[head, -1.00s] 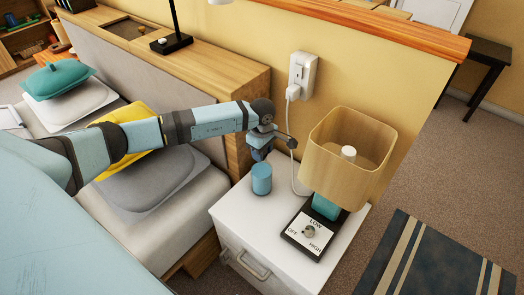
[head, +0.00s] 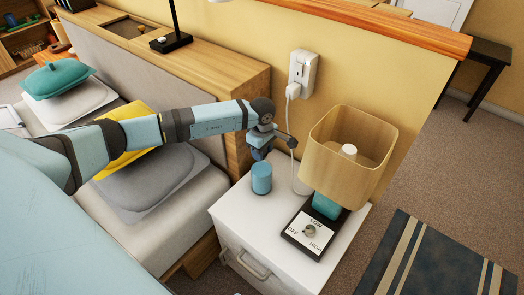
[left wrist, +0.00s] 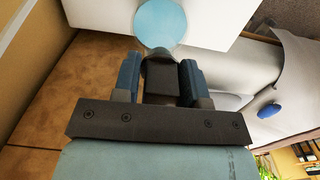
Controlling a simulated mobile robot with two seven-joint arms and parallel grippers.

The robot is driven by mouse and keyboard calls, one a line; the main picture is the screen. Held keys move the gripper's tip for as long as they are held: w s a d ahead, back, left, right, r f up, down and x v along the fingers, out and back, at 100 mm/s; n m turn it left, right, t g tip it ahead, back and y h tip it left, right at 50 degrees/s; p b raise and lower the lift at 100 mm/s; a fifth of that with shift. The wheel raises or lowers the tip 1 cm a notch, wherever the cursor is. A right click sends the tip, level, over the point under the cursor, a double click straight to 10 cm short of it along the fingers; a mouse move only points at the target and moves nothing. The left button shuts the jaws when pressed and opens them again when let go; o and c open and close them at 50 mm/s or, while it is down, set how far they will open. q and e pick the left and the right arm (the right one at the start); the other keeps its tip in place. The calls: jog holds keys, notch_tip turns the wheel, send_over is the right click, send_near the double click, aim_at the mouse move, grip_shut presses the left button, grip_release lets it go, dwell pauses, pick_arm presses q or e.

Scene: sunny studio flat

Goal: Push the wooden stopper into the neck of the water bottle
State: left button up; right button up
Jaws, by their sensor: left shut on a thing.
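A light blue cylinder (head: 262,179), which appears to be the water bottle, stands upright on the white bedside cabinet. Its neck cannot be made out. My left gripper (head: 260,154) points down just above and slightly behind its top. In the left wrist view, the round blue shape (left wrist: 160,20) shows just past the fingertips of my left gripper (left wrist: 160,68). My right gripper is not in view.
A lamp with a tan shade (head: 345,155) and a switch panel (head: 309,233) stand right of the cylinder on the white cabinet (head: 243,221). A plug and cord hang from the wall socket (head: 302,68) behind. A bed with pillows lies to the left.

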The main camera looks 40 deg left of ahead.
pick_arm(q)
jog(key=shift+s+f, duration=0.15)
jog(key=shift+f, duration=0.1)
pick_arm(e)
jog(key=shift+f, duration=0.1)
pick_arm(q)
jog(key=o, duration=1.5)
jog(key=shift+c, duration=0.2)
jog(key=shift+r, duration=0.15)
jog(key=shift+r+p, duration=0.9)
jog(key=shift+r, duration=0.5)
jog(key=shift+r+p, duration=0.4)
jog(key=shift+r, duration=0.35)
jog(key=shift+r+p, duration=0.65)
jog(key=shift+r, duration=0.65)
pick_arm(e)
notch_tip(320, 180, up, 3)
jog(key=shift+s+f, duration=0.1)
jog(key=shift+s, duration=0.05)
